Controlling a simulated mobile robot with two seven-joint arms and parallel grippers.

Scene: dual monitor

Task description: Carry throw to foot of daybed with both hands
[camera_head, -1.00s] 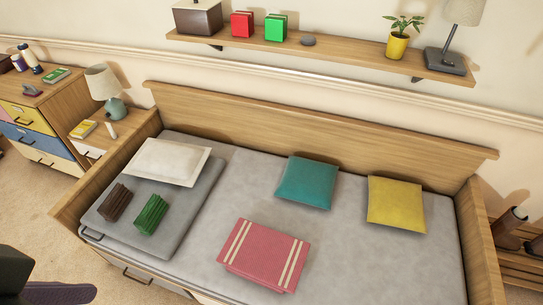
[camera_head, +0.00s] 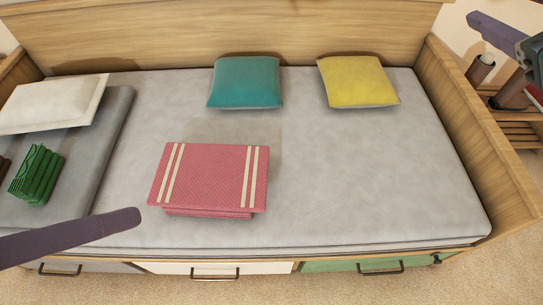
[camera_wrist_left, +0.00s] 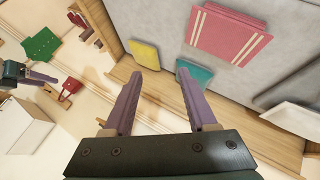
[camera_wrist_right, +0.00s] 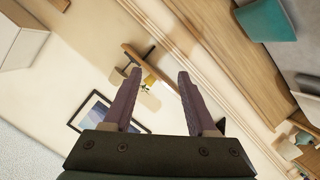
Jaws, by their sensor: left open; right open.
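The throw (camera_head: 208,178) is a folded pink blanket with cream stripes, lying flat near the front middle of the daybed mattress (camera_head: 370,190). It also shows in the left wrist view (camera_wrist_left: 230,35). The daybed's right end board (camera_head: 485,140) is wooden, and bare mattress lies between it and the throw. My left gripper (camera_head: 120,222) shows as one purple finger left of the throw and apart from it. In the left wrist view its jaws (camera_wrist_left: 160,73) are open and empty. My right gripper (camera_head: 498,35) is at the top right, beyond the end board. Its jaws (camera_wrist_right: 160,72) are open and empty.
A teal cushion (camera_head: 246,82) and a yellow cushion (camera_head: 358,81) rest near the backrest (camera_head: 220,35). At the left are a white pillow (camera_head: 50,103), a grey folded pad (camera_head: 105,125) and a green folded item (camera_head: 37,174). A wooden rack (camera_head: 515,125) stands beyond the right end.

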